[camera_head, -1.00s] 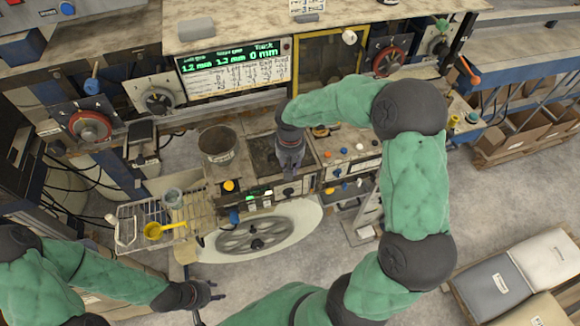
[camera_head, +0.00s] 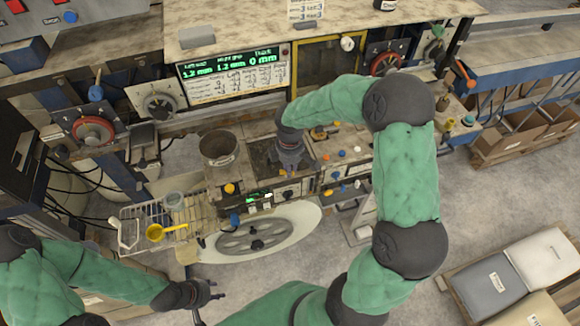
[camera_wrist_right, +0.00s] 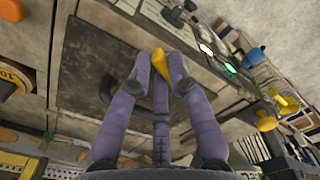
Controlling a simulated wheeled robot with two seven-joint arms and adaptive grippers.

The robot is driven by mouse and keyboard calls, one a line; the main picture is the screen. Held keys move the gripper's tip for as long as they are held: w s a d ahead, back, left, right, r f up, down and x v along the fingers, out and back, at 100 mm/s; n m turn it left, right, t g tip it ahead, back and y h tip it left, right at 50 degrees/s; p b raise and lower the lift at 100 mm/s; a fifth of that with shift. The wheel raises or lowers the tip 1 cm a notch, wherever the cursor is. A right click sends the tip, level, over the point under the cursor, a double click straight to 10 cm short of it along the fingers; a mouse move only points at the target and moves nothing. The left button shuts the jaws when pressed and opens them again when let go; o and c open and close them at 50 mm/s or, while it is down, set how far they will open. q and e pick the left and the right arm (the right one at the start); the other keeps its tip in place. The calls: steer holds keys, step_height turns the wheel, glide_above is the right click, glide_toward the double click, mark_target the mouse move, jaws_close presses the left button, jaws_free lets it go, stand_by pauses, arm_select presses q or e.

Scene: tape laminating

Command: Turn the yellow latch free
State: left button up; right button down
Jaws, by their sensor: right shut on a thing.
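The yellow latch (camera_wrist_right: 159,60) shows as a small yellow piece between the fingertips of my right gripper (camera_wrist_right: 158,72) in the right wrist view. The purple fingers are closed around it and hide part of it. It lies over the edge of a dark square plate (camera_wrist_right: 90,75). My left gripper (camera_head: 208,293) is at the lower left with fingers spread, empty, away from the machine.
A metal pot (camera_head: 218,150) stands left of the dark plate. A wire rack (camera_head: 130,212) with a yellow ladle (camera_head: 160,232) sits further left. A large handwheel (camera_head: 258,240) is below. A green-lit display (camera_head: 232,70) is behind. Yellow knobs (camera_wrist_right: 266,122) lie right of my fingers.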

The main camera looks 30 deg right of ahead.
steer(key=n, duration=0.2)
steer(key=n+p, duration=0.1)
steer(key=n, duration=0.1)
steer(key=shift+w+n, duration=0.2)
steer(key=shift+n, duration=0.1)
steer(key=shift+p, duration=0.3)
steer(key=c, duration=1.1)
jaws_free()
steer(key=shift+c, duration=0.2)
step_height(320, 180, up, 12)
